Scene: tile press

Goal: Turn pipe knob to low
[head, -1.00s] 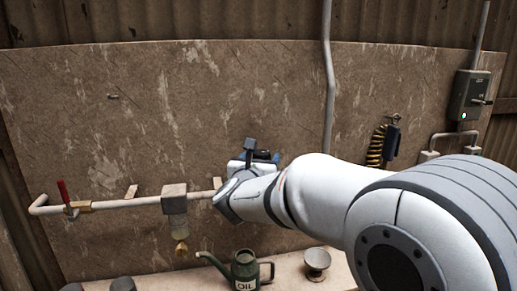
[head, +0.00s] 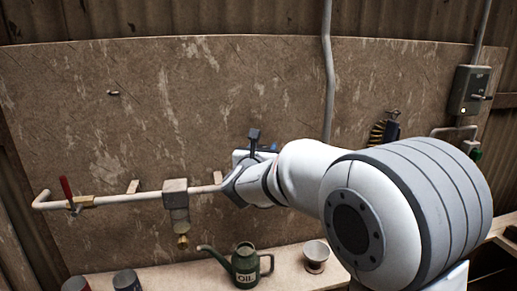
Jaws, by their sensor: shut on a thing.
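A pale pipe (head: 130,201) runs along the wall, from a bend at the left to behind my wrist. My gripper (head: 243,158) is at the pipe's right part, mostly hidden behind my own white wrist; only a bit of its white and blue body and a dark upright piece show. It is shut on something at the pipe. The fingers and the pipe knob are hidden there, so the knob's setting cannot be read.
A red-handled valve (head: 66,187) sits at the pipe's left end. A grey block with a brass tip (head: 176,190) hangs mid-pipe. Below, an oil can (head: 245,265) and a small bowl (head: 316,252) stand on the bench (head: 210,265). A switch box (head: 470,90) is at upper right.

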